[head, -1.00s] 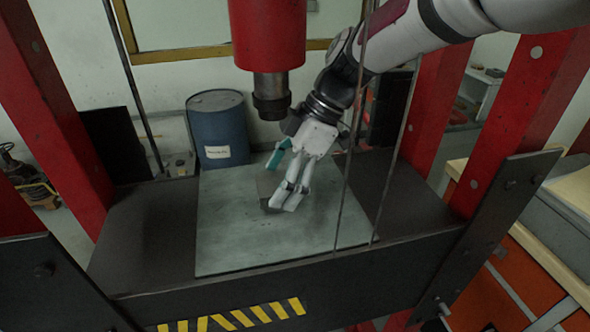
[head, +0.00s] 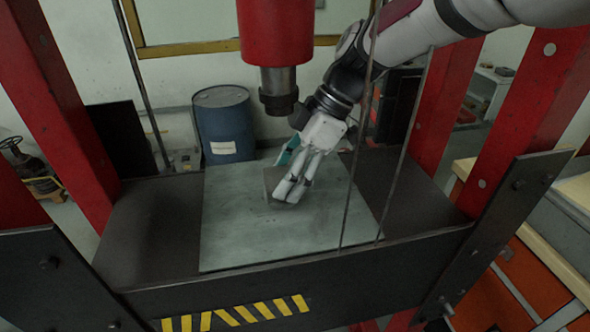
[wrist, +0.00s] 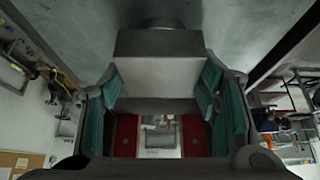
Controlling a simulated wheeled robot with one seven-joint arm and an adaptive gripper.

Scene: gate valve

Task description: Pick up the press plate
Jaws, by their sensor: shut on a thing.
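The press plate is a small grey block (head: 272,180) at the middle of the press bed. My gripper (head: 287,184) comes down on it from the upper right and is shut on it. In the wrist view, the plate (wrist: 160,72) sits between the teal finger pads, which press on its left and right sides. The fingers hide part of the plate in the head view. I cannot tell whether its underside touches the bed.
The pale green bed sheet (head: 240,235) is otherwise clear. The red press ram (head: 268,30) hangs above and just left of my gripper. Thin rods (head: 358,160) stand in front of my arm. Red posts (head: 515,110) flank the bed. A blue drum (head: 224,125) stands behind.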

